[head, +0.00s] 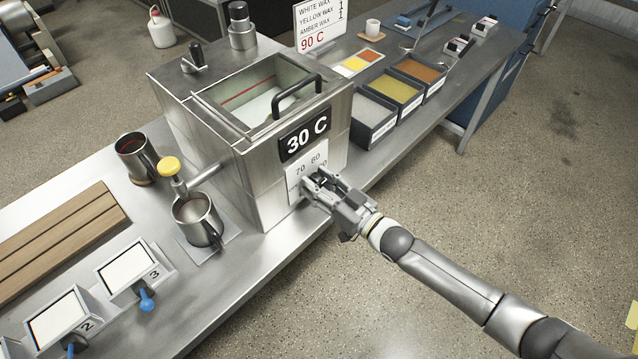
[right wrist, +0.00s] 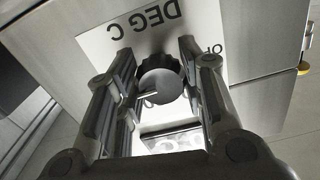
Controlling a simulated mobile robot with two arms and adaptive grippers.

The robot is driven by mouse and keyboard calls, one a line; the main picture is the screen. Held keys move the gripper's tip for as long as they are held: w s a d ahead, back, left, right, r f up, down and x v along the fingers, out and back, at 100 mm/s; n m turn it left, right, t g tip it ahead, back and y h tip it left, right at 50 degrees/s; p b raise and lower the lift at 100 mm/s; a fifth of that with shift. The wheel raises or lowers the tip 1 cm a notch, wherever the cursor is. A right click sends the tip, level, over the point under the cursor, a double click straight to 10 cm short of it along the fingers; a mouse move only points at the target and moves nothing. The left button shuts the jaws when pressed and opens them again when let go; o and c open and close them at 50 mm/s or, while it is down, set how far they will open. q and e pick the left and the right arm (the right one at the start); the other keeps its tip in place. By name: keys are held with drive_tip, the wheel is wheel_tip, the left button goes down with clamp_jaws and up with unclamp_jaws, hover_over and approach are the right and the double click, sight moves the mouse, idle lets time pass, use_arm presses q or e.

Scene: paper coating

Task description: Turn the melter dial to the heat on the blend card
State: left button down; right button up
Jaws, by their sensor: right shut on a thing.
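The steel melter (head: 250,170) stands on the bench with a black display (head: 304,136) reading 30 C. The dial has a pale pointer line; in the right wrist view the plate shows DEG C upside down. The blend card (head: 320,22) behind the melter lists white, yellow and amber wax and reads 90 C in red. My left gripper is not in view.
Wax bins (head: 397,89) stand right of the melter. Steel pitchers (head: 197,219) and a yellow-knobbed tap (head: 169,166) are at its left. The floor at the right is clear.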

drive_tip(key=shift+o, duration=0.2)
drive_tip(key=shift+f+m, duration=0.15)
drive_tip(key=shift+m, duration=0.25)
drive_tip(key=shift+c, duration=0.2)
drive_tip(key=o, duration=1)
drive_tip(key=shift+o, duration=0.2)
drive_tip(key=v, duration=1.2)
